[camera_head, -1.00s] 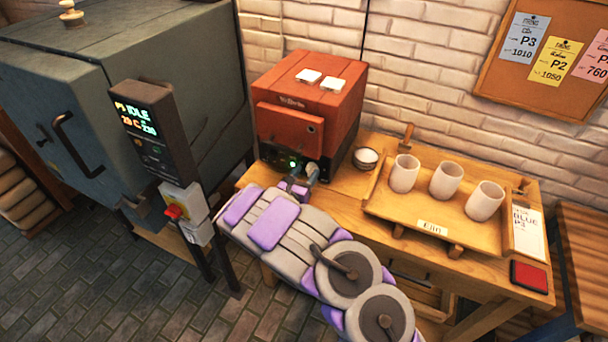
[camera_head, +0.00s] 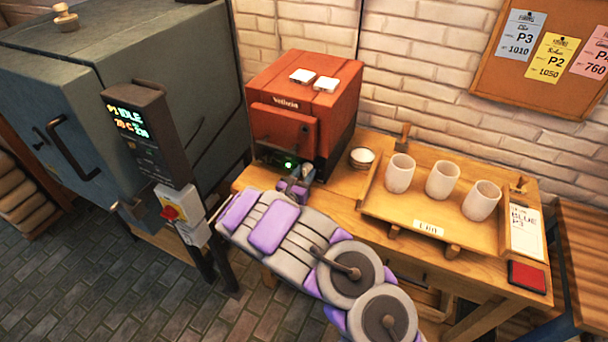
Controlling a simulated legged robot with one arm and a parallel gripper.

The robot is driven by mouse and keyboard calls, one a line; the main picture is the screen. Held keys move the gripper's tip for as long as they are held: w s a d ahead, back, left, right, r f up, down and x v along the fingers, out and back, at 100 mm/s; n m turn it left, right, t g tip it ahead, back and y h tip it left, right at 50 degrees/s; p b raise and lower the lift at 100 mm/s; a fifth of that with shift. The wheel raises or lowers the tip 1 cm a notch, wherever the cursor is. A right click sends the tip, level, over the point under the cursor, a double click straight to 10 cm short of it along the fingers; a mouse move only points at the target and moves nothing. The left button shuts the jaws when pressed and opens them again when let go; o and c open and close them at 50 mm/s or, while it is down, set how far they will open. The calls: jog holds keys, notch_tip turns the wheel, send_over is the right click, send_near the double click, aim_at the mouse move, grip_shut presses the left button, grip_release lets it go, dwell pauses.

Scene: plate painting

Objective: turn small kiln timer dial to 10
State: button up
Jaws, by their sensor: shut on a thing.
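The small kiln (camera_head: 290,128) is a red-orange box with a dark lower front, standing at the left back of the wooden table. A green light (camera_head: 289,164) glows on its lower front panel. My gripper (camera_head: 304,176) is at the right part of that panel, shut on the timer dial. The fingers and wrist cover the dial, so its pointer and numbers cannot be read. My arm reaches in from the lower right, in front of the table.
A tray (camera_head: 377,207) with three white cups (camera_head: 443,180) lies right of the kiln, a small bowl (camera_head: 362,157) between them. A large grey kiln (camera_head: 200,90) and its control post (camera_head: 150,135) stand left. A red pad (camera_head: 528,277) lies at the table's right corner.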

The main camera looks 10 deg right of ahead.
jog(key=shift+f, duration=0.1)
jog(key=o, duration=1)
jog(key=shift+a, duration=0.2)
jog(key=shift+o, duration=0.2)
jog(key=shift+s, duration=0.15)
jog(key=p+v, duration=0.4)
jog(key=v, duration=1.3)
jog(key=shift+a, duration=0.15)
